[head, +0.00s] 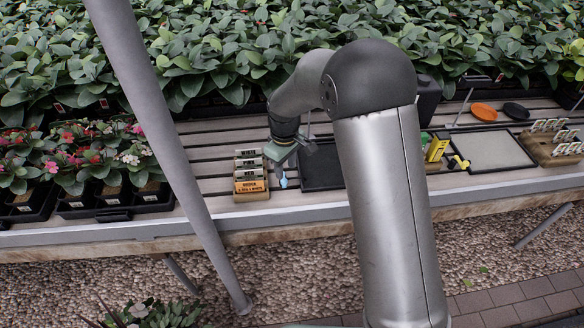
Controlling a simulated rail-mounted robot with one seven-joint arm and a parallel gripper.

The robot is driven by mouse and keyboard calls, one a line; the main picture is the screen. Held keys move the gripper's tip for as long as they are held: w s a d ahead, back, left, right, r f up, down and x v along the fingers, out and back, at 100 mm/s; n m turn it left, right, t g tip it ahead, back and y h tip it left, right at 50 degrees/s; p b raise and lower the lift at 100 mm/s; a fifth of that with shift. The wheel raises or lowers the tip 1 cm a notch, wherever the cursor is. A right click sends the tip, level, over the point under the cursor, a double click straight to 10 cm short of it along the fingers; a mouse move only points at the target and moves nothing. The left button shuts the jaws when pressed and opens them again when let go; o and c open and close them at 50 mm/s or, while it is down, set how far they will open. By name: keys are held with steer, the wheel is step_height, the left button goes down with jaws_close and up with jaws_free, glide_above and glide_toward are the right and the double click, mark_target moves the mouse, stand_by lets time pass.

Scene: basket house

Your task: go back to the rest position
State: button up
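My gripper (288,157) hangs over the slatted bench (215,137), between a stack of lettered signs and a dark tray. It is small, seen from behind my arm, and its fingers are not clear, so I cannot tell whether it is open or shut. A small light-blue item (284,182) shows just below it. I cannot tell whether the gripper touches it.
Lettered signs (251,172) stand left of my gripper and a dark tray (318,168) lies right. Potted flowers (80,160) fill the left. A yellow item (437,149), grey tray (490,150), orange dish (484,112) and label rack (556,140) are right. Leafy plants line the back.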

stand_by(0.4)
steer(key=s+d+r+m, duration=0.5)
steer(key=s+d+r, duration=0.6)
steer(key=d, duration=0.2)
steer(key=s+d+r+m, duration=0.1)
steer(key=s+d+m, duration=0.1)
steer(key=s, duration=0.5)
steer(key=s+d+r+m, duration=0.1)
steer(key=s+d+m, duration=0.2)
steer(key=s+d, duration=0.2)
steer(key=s, duration=0.3)
steer(key=shift+s+m+t, duration=0.2)
steer(key=shift+m+t, duration=0.1)
steer(key=shift+d+r, duration=0.1)
